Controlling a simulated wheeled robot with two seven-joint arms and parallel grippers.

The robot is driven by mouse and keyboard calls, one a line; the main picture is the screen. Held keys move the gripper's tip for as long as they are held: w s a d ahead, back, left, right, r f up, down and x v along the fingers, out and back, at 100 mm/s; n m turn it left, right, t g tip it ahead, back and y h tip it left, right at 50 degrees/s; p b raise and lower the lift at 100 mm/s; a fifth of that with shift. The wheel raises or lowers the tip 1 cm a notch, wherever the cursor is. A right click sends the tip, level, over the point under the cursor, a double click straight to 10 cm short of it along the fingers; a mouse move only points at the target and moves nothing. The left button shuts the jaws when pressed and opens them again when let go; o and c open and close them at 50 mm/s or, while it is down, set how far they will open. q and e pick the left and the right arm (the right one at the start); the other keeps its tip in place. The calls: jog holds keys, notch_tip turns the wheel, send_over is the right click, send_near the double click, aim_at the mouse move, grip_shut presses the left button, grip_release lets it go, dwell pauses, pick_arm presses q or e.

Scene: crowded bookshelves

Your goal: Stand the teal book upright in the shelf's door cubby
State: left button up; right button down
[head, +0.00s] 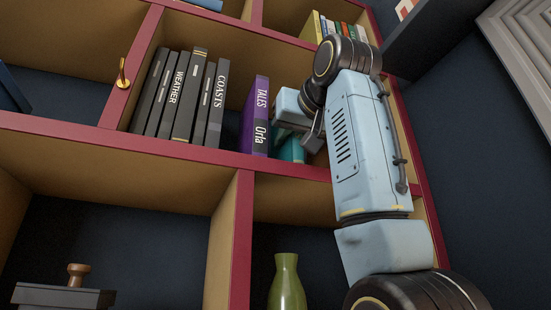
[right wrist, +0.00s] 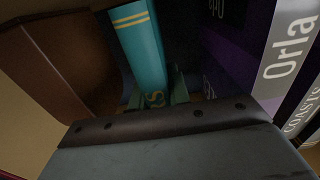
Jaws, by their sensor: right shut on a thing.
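The teal book (head: 291,150) is in the middle-row cubby, just right of the purple book "Tales Orla" (head: 256,115). In the head view my right gripper covers most of it. In the right wrist view its teal spine with yellow bands (right wrist: 138,45) stands nearly upright. My right gripper (right wrist: 155,98) is shut on the lower part of the book. The purple book (right wrist: 240,65) is at its right with a gap, and the cubby's brown side wall is at its left. Whether the book touches the cubby floor is hidden. My left gripper is not in view.
Several black books (head: 180,95) stand left of the purple book. A brass fitting (head: 122,75) is on the left divider. A dark panel (head: 430,30) juts out at upper right. A green vase (head: 287,283) stands in the cubby below.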

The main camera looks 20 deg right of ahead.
jog(key=shift+w, duration=0.2)
jog(key=shift+s+f, duration=0.2)
jog(key=shift+s, duration=0.45)
jog(key=shift+w+f, duration=0.1)
jog(key=shift+w, duration=0.15)
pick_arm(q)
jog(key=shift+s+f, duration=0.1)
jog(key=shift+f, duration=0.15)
pick_arm(e)
jog(key=shift+f, duration=0.25)
jog(key=c, duration=1.3)
grip_release()
jog(key=shift+o, duration=0.2)
pick_arm(q)
jog(key=shift+b, duration=0.3)
pick_arm(e)
jog(key=shift+s, duration=0.1)
